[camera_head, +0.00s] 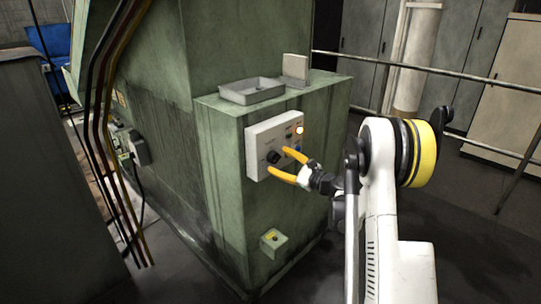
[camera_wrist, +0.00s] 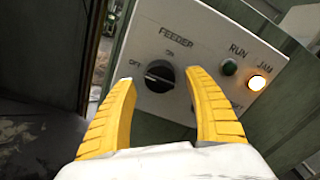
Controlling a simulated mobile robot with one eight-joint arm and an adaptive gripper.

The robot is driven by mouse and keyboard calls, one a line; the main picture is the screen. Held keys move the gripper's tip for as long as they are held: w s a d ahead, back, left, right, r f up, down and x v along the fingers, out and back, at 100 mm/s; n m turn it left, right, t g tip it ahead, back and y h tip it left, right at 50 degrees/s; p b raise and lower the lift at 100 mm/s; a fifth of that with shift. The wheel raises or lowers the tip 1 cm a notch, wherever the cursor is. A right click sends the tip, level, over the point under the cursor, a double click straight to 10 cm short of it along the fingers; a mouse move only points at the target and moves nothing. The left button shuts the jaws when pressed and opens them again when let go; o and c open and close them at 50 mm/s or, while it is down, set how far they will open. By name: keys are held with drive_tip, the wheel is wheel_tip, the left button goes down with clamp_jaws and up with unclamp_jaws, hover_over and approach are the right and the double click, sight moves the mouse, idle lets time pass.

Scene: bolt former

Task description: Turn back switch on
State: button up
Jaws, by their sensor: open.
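In the head view the switch (camera_head: 273,157) is on the panel (camera_head: 259,140) on the side of a green machine housing. A pale line on the knob lies roughly sideways; I cannot tell clearly which end points. My gripper (camera_head: 278,161) is open, its yellow fingers toward the panel. In the wrist view the knob shows between the fingertips, apart from both; how near they are in depth is unclear.
A green RUN lamp (camera_wrist: 229,67) and a lit JAM lamp (camera_wrist: 257,82) are right of the switch. A grey tray (camera_head: 252,91) is on the housing top. A grey box (camera_head: 140,147) is on the machine's left side.

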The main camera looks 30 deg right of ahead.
drive_tip(key=shift+w+a+r+n, duration=0.1)
drive_tip(key=shift+w+a+n, duration=0.1)
drive_tip(key=shift+w+n, duration=0.4)
drive_tip(key=n+p, duration=0.1)
drive_tip(key=n, duration=0.2)
drive_tip(key=shift+s+r+n+p, duration=0.1)
drive_tip(key=shift+s+n+p, duration=0.1)
drive_tip(key=shift+n+p, duration=0.2)
drive_tip(key=n, duration=0.1)
drive_tip(key=n+b, duration=0.1)
drive_tip(key=n, duration=0.1)
drive_tip(key=shift+w+f, duration=0.1)
drive_tip(key=shift+f, duration=0.25)
drive_tip(key=n+b, duration=0.1)
drive_tip(key=n, duration=0.2)
drive_tip(key=shift+r, duration=0.15)
drive_tip(key=shift+c, duration=0.5)
clamp_jaws()
drive_tip(key=shift+d, duration=0.1)
drive_tip(key=shift+r, duration=0.1)
